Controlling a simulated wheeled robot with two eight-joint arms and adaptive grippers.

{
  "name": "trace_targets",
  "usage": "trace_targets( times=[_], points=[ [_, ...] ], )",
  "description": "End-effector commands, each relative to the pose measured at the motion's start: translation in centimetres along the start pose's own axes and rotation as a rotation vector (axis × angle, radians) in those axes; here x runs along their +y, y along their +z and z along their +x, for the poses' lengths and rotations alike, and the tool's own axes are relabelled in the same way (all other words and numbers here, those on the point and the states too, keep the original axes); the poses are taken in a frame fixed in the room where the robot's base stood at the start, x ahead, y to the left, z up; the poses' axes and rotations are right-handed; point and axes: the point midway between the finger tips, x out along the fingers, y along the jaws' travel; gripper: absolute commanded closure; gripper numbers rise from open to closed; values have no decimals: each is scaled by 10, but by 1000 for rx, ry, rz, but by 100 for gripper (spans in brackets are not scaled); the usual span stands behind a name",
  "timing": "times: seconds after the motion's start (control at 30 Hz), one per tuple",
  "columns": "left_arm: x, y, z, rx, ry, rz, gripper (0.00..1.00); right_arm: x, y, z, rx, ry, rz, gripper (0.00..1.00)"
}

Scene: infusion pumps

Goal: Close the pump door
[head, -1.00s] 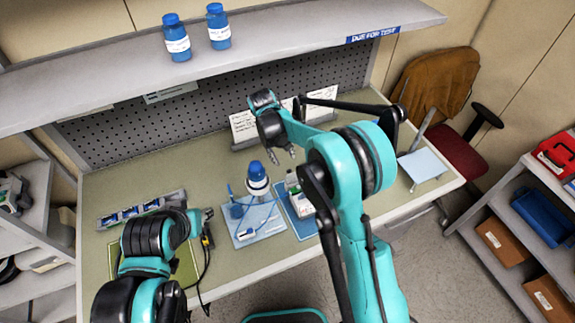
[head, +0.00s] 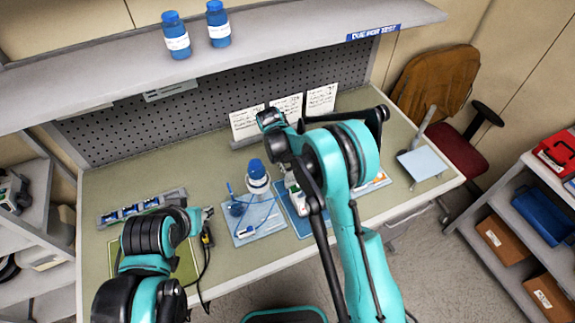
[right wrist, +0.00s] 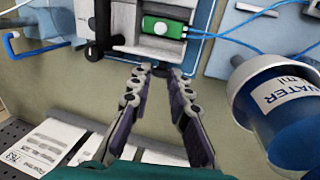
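The pump (head: 292,188) stands on a blue mat (head: 302,226), largely hidden by my right arm in the head view. In the right wrist view the grey pump (right wrist: 150,28) is at the top centre, with a green block with a white mark (right wrist: 164,27) showing in its recess. The door's exact position is hard to make out. My right gripper (right wrist: 160,76) points at the pump's near edge, fingers apart and nothing between them; whether it touches is unclear. My left gripper (head: 208,228) is over the bench's left part, small and partly hidden.
Blue tubing (right wrist: 250,48) runs from the pump. White cards (head: 246,121) stand behind. A blue-slotted rack (head: 140,208) is at left.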

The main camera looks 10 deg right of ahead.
Motion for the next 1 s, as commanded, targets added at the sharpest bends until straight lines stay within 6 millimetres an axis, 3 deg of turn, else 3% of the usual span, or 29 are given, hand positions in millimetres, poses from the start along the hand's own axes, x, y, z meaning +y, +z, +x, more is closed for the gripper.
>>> trace_targets(
  times=[0.47,1.0],
  points=[
    [0,5,8,0,0,0,61,0,6,1,57,-4,13,100],
    [0,36,50,0,0,0,61,0,34,8,422,-24,94,100]
  ],
)
